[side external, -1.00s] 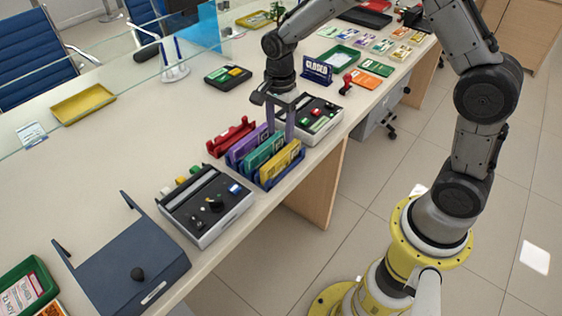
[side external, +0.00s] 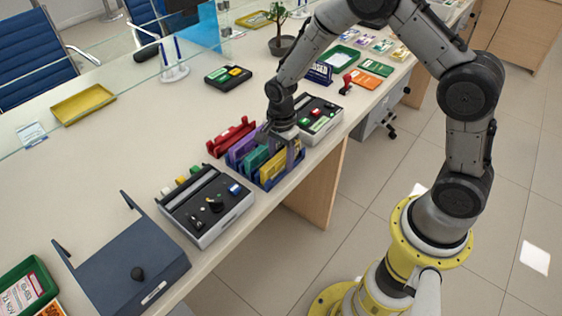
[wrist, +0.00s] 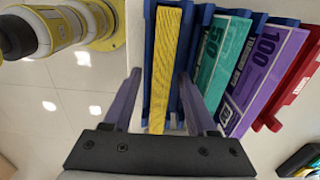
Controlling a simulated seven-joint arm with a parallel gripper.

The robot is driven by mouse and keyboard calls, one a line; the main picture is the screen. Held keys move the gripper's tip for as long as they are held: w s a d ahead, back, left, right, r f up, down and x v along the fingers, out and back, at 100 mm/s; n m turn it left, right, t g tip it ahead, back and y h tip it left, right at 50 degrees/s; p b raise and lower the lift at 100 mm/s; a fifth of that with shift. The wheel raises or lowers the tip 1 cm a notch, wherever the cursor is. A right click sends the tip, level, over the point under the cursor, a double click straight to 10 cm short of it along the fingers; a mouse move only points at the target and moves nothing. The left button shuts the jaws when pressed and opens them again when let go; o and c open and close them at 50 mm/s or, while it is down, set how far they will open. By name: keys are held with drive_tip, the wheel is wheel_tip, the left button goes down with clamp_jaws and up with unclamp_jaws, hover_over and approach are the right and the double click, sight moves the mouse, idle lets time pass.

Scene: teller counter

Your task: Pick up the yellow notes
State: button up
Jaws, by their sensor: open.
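The yellow notes (side external: 273,170) stand upright on edge in the front slot of a blue rack (side external: 286,175). In the wrist view the yellow notes (wrist: 165,60) show edge-on as a narrow strip. My gripper (side external: 279,149) is down at the rack, above the yellow notes. In the wrist view my gripper (wrist: 161,76) is open, with one finger on each side of the yellow strip and a gap showing on both sides. Teal notes (wrist: 222,62) and purple notes (wrist: 266,78) stand in the neighbouring slots, on the right finger's side.
A red object (side external: 229,138) lies behind the rack. A grey box with a black top (side external: 207,205) stands to the left, and a similar box (side external: 318,120) to the right. A blue-grey case (side external: 125,265) lies at lower left. The counter's front edge is close to the rack.

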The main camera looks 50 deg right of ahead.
clamp_jaws()
drive_tip(key=shift+r, duration=0.15)
idle(0.4)
